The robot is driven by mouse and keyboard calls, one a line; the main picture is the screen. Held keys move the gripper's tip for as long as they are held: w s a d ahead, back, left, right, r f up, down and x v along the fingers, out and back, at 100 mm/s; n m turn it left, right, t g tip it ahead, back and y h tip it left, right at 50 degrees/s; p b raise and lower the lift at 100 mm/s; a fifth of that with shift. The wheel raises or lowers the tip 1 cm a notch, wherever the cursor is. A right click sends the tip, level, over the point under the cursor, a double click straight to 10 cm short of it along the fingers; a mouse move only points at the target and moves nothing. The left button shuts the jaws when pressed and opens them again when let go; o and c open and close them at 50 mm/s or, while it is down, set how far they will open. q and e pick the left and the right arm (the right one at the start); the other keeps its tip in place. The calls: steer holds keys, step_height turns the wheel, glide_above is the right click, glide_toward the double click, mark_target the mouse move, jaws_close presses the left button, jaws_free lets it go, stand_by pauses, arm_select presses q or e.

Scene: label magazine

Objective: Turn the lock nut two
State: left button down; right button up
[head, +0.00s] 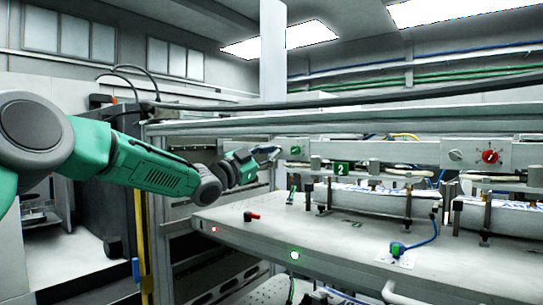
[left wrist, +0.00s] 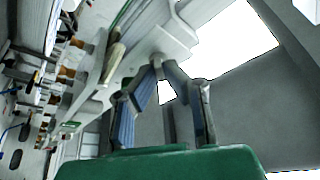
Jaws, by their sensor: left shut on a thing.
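My left gripper (head: 273,154) reaches in from the left to the left end of the grey rail above the bench. In the left wrist view its two fingers (left wrist: 160,72) converge on a small pale grey part (left wrist: 157,59), which I take to be the lock nut. The gripper is shut on it; the fingertips hide most of its shape. A green label with a 2 (head: 341,168) hangs under the rail, right of the gripper. My right gripper is not in view.
A grey plate with a green mark (head: 295,150) is just right of the gripper. A panel with a red knob (head: 490,156) is farther right.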

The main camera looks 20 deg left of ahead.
arm_select(q)
steer(key=c, duration=1.7)
jaws_free()
steer(key=shift+s+r, duration=0.1)
steer(key=shift+s, duration=0.1)
steer(key=shift+a, duration=0.1)
steer(key=v, duration=1.2)
steer(key=shift+o, duration=0.5)
